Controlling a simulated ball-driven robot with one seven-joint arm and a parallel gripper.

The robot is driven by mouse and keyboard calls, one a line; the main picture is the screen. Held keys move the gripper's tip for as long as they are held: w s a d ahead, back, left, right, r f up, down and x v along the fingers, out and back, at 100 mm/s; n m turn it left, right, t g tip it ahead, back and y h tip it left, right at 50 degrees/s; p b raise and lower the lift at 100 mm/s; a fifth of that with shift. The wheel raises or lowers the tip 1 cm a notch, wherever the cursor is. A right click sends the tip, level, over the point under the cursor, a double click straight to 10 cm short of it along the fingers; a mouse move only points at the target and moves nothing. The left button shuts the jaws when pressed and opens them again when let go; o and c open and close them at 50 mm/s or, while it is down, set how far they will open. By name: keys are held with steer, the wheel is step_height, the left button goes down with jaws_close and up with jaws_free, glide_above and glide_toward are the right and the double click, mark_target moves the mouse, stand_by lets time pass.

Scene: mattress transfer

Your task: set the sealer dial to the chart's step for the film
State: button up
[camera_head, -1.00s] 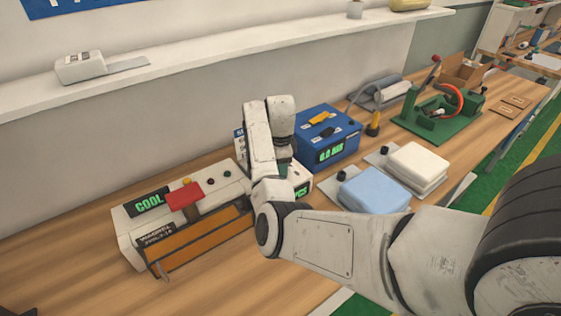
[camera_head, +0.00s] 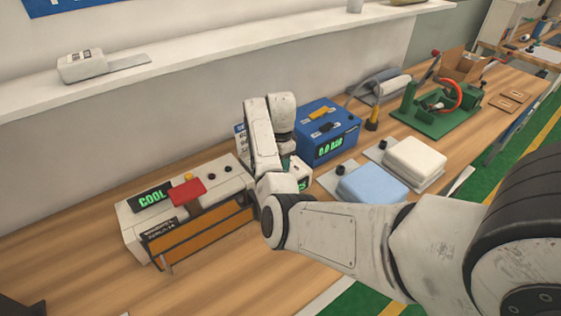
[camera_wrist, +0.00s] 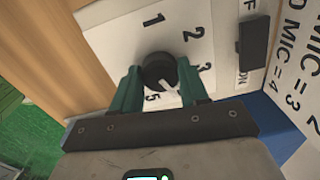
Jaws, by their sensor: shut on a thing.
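The sealer (camera_head: 132,228) is a long white box with an orange front, a red block on top and a green COOL readout. In the wrist view, a round black dial (camera_wrist: 157,70) sits on a white face with the numbers 1, 2, 3 and 5 visible. Its white pointer faces lower right, between 3 and 5; the 4 is hidden. My gripper (camera_wrist: 155,92) has its green fingers shut on the dial from both sides. The chart (camera_wrist: 295,60) stands at the right, partly cut off, with lines reading MIC = 4 and MIC = 3. In the head view my arm hides the dial.
A black switch (camera_wrist: 254,42) is close to the right finger. A blue machine (camera_head: 330,140) stands right of my wrist. Blue (camera_head: 370,185) and white (camera_head: 415,160) pads lie on the bench.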

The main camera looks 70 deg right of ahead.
steer(key=o, duration=1.1)
steer(key=shift+c, duration=0.2)
steer(key=shift+r, duration=0.1)
step_height(320, 180, up, 11)
steer(key=b, duration=0.1)
steer(key=shift+s+f, duration=0.15)
steer(key=shift+f, duration=0.1)
